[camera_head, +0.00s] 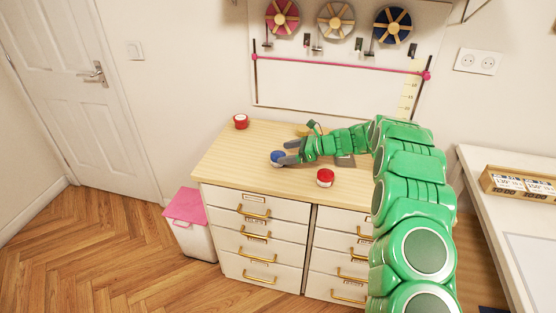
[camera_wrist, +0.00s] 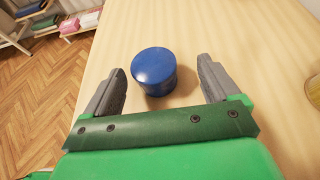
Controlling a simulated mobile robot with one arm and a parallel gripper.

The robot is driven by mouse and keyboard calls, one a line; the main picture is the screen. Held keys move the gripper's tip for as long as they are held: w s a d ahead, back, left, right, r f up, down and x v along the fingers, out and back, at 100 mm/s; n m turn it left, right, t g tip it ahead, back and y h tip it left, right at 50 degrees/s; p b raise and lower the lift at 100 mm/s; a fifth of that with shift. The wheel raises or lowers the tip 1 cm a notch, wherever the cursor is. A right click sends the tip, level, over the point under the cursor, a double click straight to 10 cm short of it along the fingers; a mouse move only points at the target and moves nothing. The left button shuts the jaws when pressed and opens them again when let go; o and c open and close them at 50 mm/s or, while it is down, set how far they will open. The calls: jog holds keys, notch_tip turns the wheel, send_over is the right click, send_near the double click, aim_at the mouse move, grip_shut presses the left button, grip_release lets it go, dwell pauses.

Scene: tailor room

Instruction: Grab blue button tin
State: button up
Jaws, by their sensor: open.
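The blue button tin (camera_head: 277,158) stands on the wooden dresser top, left of the middle. It also shows in the wrist view (camera_wrist: 154,71), upright with its round lid up. My gripper (camera_head: 285,151) is low over the dresser top at the tin. In the wrist view my gripper (camera_wrist: 163,82) is open, with one grey finger on each side of the tin. The tin is nearer the left finger, and a gap shows on both sides. In the head view the fingers partly cover the tin.
The dresser top (camera_head: 235,160) also holds a red tin (camera_head: 240,121) at the back left and another red tin (camera_head: 325,177) near the front edge. A yellowish thing (camera_head: 304,130) lies behind my gripper. A pegboard with spools (camera_head: 336,22) hangs behind. A pink-lidded bin (camera_head: 187,205) stands left.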

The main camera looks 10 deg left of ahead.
aim_at(273, 154)
jog(key=shift+s+x, duration=0.25)
jog(key=shift+x, duration=1.2)
jog(key=shift+s+x, duration=0.2)
jog(key=shift+x, duration=1.3)
jog(key=c, duration=1.1)
jog(key=shift+r, duration=0.1)
jog(key=shift+r, duration=0.6)
jog(key=shift+s+d+r, duration=1)
jog(key=shift+s+r, duration=0.95)
jog(key=shift+s, duration=0.15)
jog(key=shift+s+d+r, duration=1.05)
jog(key=shift+s+r, duration=0.9)
jog(key=shift+s, duration=0.1)
jog(key=shift+s+d+r, duration=1)
jog(key=shift+s+r, duration=0.95)
jog(key=shift+s, duration=0.15)
